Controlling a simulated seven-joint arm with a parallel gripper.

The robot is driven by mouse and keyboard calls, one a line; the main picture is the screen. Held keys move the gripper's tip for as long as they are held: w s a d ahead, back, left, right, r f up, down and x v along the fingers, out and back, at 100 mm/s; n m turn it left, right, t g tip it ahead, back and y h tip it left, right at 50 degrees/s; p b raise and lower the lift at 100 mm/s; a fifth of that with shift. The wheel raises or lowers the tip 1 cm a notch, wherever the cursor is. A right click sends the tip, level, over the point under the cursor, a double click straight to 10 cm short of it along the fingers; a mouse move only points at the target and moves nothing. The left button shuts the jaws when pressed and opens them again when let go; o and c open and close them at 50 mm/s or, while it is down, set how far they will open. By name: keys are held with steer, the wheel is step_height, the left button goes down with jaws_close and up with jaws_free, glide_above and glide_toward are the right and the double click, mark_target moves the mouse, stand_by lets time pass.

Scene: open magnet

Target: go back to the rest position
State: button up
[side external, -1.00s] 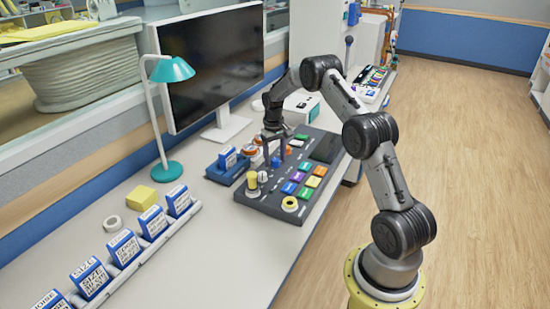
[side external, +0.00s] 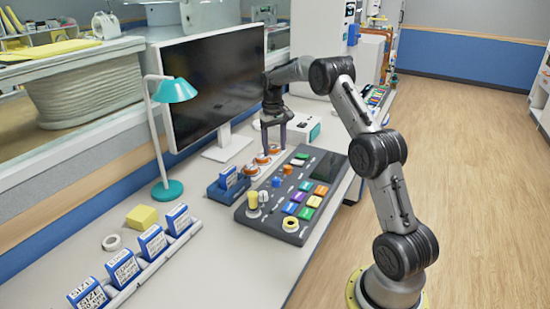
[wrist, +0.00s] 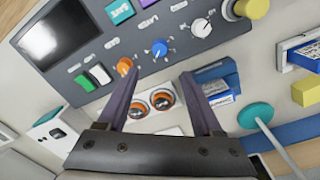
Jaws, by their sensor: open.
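My gripper (side external: 275,150) is open and empty, fingers pointing down near the back edge of the control panel (side external: 239,213). In the wrist view my gripper (wrist: 161,76) shows two dark fingers spread apart with nothing between the tips. The panel (wrist: 215,45) carries a blue knob, an orange knob, coloured buttons and a dark screen. Round orange-rimmed pieces (wrist: 162,99) lie beside the panel, seen between the fingers in the wrist view. How high the fingertips are above them is hard to tell.
A monitor (side external: 215,85) and a teal lamp (side external: 176,90) stand behind. A blue holder (side external: 228,190) sits left of the panel. A yellow block (side external: 142,217), a white ring (side external: 111,242) and a rack of blue cards (side external: 152,243) are further left. The front desk strip is clear.

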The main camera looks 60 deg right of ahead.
steer(key=shift+r, duration=0.5)
steer(key=w+a+r+n+t, duration=0.2)
steer(key=a+r, duration=0.7)
steer(key=r, duration=0.3)
steer(key=s+a+r+n+t+h, duration=0.1)
steer(key=s+a+r, duration=0.3)
steer(key=a+r, duration=0.15)
steer(key=s+a+r+n+t, duration=0.1)
steer(key=s+a+r, duration=0.3)
steer(key=a, duration=0.3)
steer(key=s+a+n+t, duration=0.2)
steer(key=s+a, duration=0.6)
steer(key=s, duration=0.5)
steer(key=s+a+f+y, duration=0.1)
steer(key=s+a+f, duration=0.2)
steer(key=s+f, duration=0.6)
steer(key=shift+f, duration=0.45)
